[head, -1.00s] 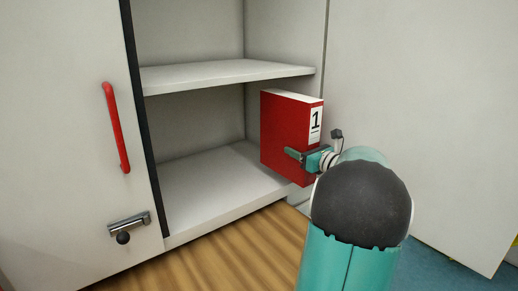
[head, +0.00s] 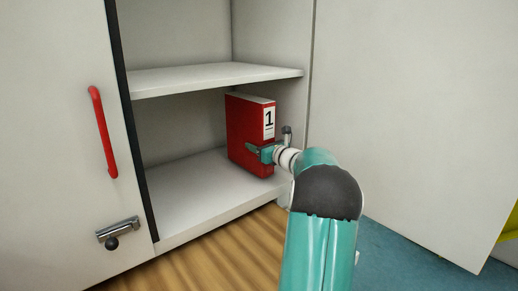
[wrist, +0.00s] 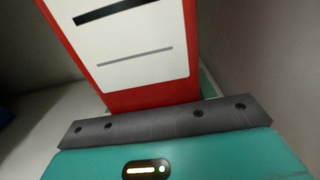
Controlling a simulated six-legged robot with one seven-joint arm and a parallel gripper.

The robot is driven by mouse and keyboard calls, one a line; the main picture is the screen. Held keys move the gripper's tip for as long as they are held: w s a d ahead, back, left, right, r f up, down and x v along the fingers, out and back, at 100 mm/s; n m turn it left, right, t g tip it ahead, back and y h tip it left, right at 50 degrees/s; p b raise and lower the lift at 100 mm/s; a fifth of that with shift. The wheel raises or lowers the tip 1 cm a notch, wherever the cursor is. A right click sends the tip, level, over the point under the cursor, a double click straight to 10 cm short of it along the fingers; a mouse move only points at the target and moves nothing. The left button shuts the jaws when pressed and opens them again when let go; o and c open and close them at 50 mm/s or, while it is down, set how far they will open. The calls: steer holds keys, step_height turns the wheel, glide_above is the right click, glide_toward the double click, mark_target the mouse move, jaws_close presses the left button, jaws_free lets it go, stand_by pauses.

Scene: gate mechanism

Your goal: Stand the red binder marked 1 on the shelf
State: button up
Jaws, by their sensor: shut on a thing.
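The red binder marked 1 (head: 246,134) is upright inside the cabinet's lower compartment, near its right wall. Its spine with the white label faces out. My gripper (head: 262,151) is shut on the lower part of the binder, with one finger showing along its left face. In the wrist view the binder (wrist: 150,97) rises from the jaws, with its label close to the camera. The lower shelf (head: 195,197) lies under the binder. I cannot tell whether the binder's bottom edge touches it.
An upper shelf board (head: 215,77) runs above the binder. The left door (head: 55,150) has a red handle (head: 102,132) and a metal latch (head: 117,231). A right door (head: 410,120) stands open beside my arm. The lower shelf is clear left of the binder.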

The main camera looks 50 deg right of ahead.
steer(key=shift+f, duration=0.5)
steer(key=o, duration=1.5)
steer(key=shift+f, duration=0.15)
steer(key=shift+s+r, duration=0.2)
steer(key=shift+s, duration=0.2)
steer(key=v, duration=1.1)
steer(key=shift+s+a, duration=0.1)
steer(key=shift+s, duration=0.05)
